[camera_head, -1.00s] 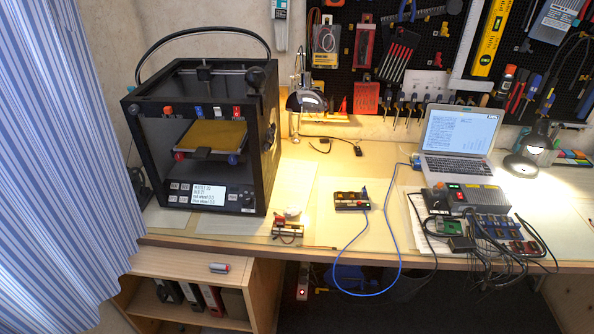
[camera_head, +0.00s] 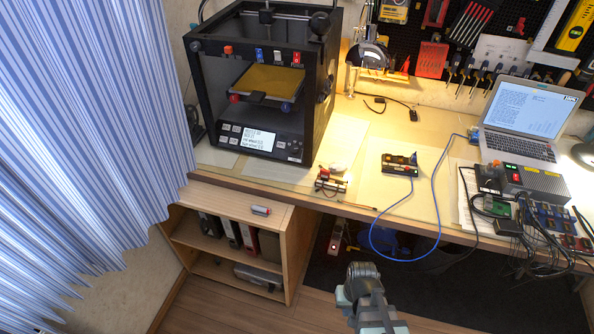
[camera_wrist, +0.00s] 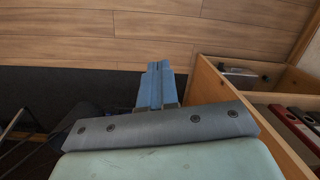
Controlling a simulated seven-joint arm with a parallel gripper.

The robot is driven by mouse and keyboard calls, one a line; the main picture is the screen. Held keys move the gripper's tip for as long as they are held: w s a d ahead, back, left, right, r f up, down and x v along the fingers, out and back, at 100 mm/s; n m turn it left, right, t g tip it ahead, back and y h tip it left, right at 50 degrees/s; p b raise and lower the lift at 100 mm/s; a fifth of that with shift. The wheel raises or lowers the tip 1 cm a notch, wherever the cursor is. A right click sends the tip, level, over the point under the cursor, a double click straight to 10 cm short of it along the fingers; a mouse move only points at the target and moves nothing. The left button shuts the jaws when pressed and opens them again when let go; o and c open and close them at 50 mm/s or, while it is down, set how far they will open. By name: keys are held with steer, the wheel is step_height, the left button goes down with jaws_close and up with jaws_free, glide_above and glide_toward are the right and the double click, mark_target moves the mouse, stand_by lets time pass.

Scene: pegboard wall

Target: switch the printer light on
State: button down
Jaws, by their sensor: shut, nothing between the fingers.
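The black box-framed printer (camera_head: 318,100) stands at the left of the workbench. Its front top beam carries an orange-red knob (camera_head: 228,50), a blue part (camera_head: 259,55), a white part (camera_head: 278,57) and a red switch (camera_head: 297,58). A lit display (camera_head: 259,138) and small buttons show on its lower front panel. I cannot tell whether the printer's light is on. My gripper (camera_wrist: 158,68) is shut and empty in the wrist view, over the floor beside the shelf unit. In the head view my arm shows at the bottom, well below and apart from the printer.
The bench front edge (camera_head: 300,190) lies between my arm and the printer. A wooden shelf unit (camera_head: 290,245) with binders stands under it. A striped curtain (camera_head: 90,130) hangs at the left. Small electronics, a blue cable and a laptop (camera_head: 530,108) occupy the bench.

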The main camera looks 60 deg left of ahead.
steer(key=s+a+r+n+y, duration=0.1)
steer(key=s+a+r+y, duration=0.1)
steer(key=s+a+r, duration=0.5)
steer(key=s+a+r+n+y, duration=0.1)
steer(key=s+a+r+y, duration=0.1)
steer(key=s+a, duration=0.45)
steer(key=s+a+r+n+y, duration=0.15)
steer(key=s+a+r, duration=0.3)
steer(key=a, duration=0.55)
steer(key=s+a+r+m+g+y, duration=0.1)
steer(key=s+a+r+y, duration=0.2)
steer(key=s+a+r, duration=0.45)
steer(key=s+a+r+g+y, duration=0.2)
steer(key=a+r+y, duration=0.25)
steer(key=r, duration=0.55)
steer(key=w+a+r+m+t+y, duration=0.2)
steer(key=w+a+r+m+y, duration=0.15)
steer(key=r, duration=0.35)
steer(key=w+a+r+m+t+y, duration=0.2)
steer(key=a+r+m+t+y, duration=0.15)
steer(key=r, duration=0.35)
steer(key=w+d+r+m+t+h, duration=0.1)
steer(key=w+d+r+m+t, duration=0.2)
steer(key=w+m+t, duration=0.3)
steer(key=w+d+r+m+t+h, duration=0.2)
steer(key=w+d+r+m+t, duration=0.2)
steer(key=m+t, duration=0.5)
steer(key=shift+w+d+r+m, duration=0.15)
steer(key=shift+w+d+m, duration=0.15)
steer(key=shift+w+m, duration=0.7)
